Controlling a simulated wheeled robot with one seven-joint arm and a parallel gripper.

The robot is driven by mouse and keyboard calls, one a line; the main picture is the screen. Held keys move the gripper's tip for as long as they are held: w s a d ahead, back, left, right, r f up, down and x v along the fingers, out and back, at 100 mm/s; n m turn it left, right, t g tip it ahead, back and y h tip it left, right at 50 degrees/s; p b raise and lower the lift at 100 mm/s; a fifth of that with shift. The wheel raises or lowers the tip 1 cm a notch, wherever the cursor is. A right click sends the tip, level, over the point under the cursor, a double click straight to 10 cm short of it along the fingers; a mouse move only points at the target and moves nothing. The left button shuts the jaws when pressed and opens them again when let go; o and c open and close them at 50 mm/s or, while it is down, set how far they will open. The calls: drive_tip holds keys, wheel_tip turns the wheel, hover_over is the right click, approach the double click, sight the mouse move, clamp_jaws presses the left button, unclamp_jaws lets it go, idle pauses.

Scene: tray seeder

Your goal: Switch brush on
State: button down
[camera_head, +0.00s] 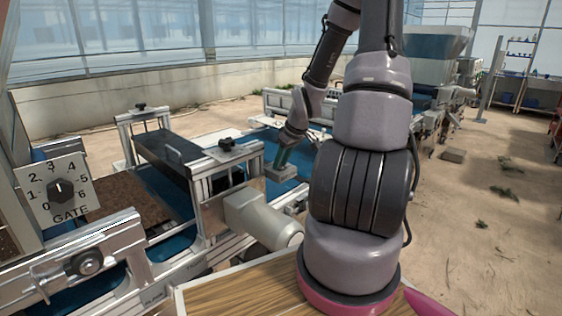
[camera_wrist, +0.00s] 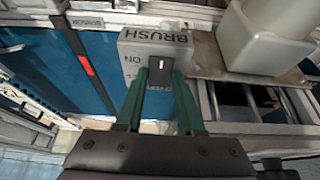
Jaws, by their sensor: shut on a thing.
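The brush switch box (camera_wrist: 128,44) is grey and carries the word BRUSH, upside down in the wrist view. The lower part of the knob is hidden in shadow between the fingers. In the head view the box (camera_head: 281,174) is small, just under my gripper (camera_head: 281,160), and its knob cannot be made out.
A blue belt (camera_wrist: 98,50) runs beside the box. A grey motor housing (camera_head: 262,217) stands near the box, and appears close on its right in the wrist view. A GATE dial (camera_head: 62,190) is at far left.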

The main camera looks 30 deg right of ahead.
drive_tip(key=c, duration=0.5)
unclamp_jaws()
drive_tip(key=shift+v, duration=5.35)
